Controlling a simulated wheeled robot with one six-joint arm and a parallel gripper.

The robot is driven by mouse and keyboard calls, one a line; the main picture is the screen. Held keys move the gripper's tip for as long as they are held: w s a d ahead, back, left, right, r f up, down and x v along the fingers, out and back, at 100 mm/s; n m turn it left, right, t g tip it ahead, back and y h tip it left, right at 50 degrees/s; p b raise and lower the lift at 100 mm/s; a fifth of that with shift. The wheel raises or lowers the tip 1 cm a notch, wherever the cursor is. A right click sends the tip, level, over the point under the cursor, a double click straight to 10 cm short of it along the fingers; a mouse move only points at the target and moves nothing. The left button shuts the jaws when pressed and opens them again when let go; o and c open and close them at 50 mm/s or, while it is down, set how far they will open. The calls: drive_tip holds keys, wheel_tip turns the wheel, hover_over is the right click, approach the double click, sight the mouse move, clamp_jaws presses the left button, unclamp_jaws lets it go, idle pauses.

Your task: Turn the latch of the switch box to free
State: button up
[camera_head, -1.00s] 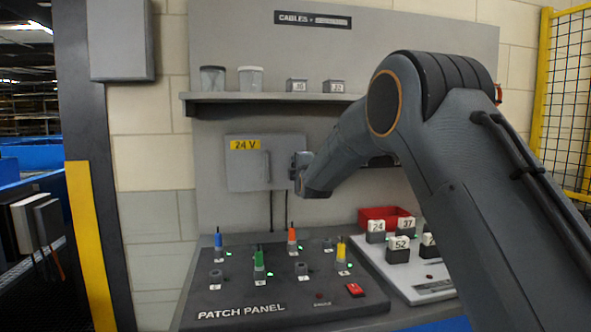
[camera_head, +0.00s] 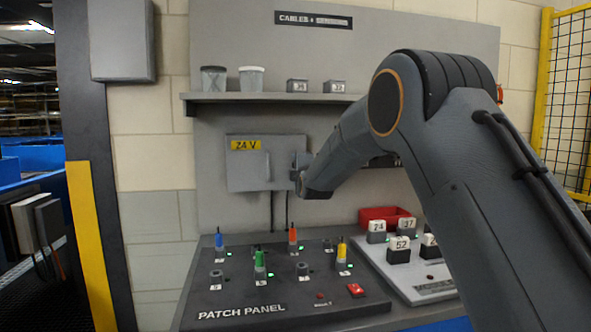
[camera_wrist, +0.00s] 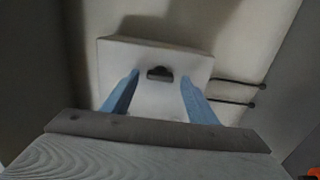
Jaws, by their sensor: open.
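The grey switch box (camera_head: 240,180) with a yellow 24 V label is mounted on the back panel, its door shut. Its latch (camera_head: 267,166) is a narrow upright bar on the right part of the door. In the wrist view the box (camera_wrist: 120,60) shows as a pale face, with the dark latch (camera_wrist: 160,73) near the middle. My gripper (camera_head: 297,172) is at the right edge of the box in the head view. In the wrist view its two blue fingers (camera_wrist: 160,79) are apart, one on each side of the latch in the picture. I cannot tell whether they touch it.
A shelf (camera_head: 230,97) with cups and small blocks runs above the box. Below stands the patch panel (camera_head: 225,295) with coloured plugs. A red bin (camera_head: 375,214) and numbered blocks (camera_head: 398,249) are at the lower right. Two cables (camera_wrist: 235,84) leave the box.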

drive_tip(key=b+v, duration=0.1)
drive_tip(key=v, duration=0.6)
drive_tip(key=shift+s, duration=0.35)
drive_tip(key=shift+d, duration=0.1)
